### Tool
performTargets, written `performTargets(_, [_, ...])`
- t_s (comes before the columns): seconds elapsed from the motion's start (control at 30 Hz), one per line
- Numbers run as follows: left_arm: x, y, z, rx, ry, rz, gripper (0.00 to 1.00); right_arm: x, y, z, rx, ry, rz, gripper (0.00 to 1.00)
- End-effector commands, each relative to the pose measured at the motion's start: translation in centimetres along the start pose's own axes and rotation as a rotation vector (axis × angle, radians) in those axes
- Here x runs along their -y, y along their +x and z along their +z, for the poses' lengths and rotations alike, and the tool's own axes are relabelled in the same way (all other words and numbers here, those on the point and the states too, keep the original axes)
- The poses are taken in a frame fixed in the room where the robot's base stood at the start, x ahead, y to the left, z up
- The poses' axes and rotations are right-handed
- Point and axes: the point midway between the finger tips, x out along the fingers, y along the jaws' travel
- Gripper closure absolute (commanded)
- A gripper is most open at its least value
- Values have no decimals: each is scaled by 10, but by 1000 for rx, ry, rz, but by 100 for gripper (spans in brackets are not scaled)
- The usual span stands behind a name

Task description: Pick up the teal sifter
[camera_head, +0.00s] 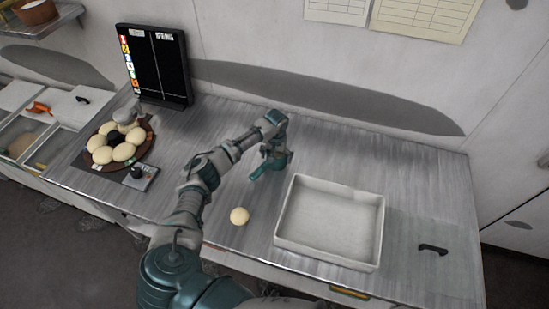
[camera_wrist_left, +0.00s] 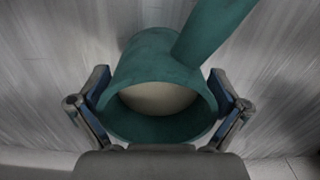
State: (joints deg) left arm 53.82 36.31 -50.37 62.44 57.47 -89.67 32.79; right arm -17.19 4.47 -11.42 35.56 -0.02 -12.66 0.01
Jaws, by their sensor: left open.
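The teal sifter (camera_head: 263,168) stands on the metal counter, left of the white tray. In the left wrist view the teal sifter (camera_wrist_left: 160,62) fills the middle, with its round rim toward me, something pale inside it, and its handle running to the upper right. My left gripper (camera_head: 272,152) is over the sifter in the head view. In the left wrist view my left gripper (camera_wrist_left: 160,101) is open, with one finger on each side of the sifter's body. I cannot tell whether the fingers touch it. My right gripper is not in view.
A white tray (camera_head: 328,255) lies to the right. A pale dough ball (camera_head: 239,216) sits in front of the sifter. A brown round board (camera_head: 147,152) with several dough balls is at the left, near a black screen (camera_head: 157,68). A black handle (camera_head: 433,249) lies far right.

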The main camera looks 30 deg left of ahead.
Motion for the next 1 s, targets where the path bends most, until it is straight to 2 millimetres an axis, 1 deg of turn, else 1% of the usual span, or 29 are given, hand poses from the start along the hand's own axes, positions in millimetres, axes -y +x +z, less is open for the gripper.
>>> performTargets(0.2, [0,2,0,-1,0,1,0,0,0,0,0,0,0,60])
performTargets(0.23, [0,2,0,-1,0,1,3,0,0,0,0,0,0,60])
performTargets(0.27, [0,2,0,-1,0,1,10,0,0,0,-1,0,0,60])
performTargets(0.3, [0,2,0,-1,0,1,20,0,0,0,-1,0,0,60])
performTargets(0.37, [1,2,0,-1,1,1,35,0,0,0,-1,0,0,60])
performTargets(0.4, [1,2,0,0,1,1,45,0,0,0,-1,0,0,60])
performTargets(0.43, [1,2,0,0,0,1,52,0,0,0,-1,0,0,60])
performTargets(0.47, [1,2,0,0,1,1,56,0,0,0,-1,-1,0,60])
performTargets(0.7, [1,2,0,1,0,1,57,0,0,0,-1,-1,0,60])
performTargets(0.77, [1,0,0,0,1,1,57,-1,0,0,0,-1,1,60])
performTargets(0.87, [0,-13,-1,-2,1,2,57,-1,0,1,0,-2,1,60])
performTargets(1.0, [0,-43,-1,-4,2,3,57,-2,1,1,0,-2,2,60])
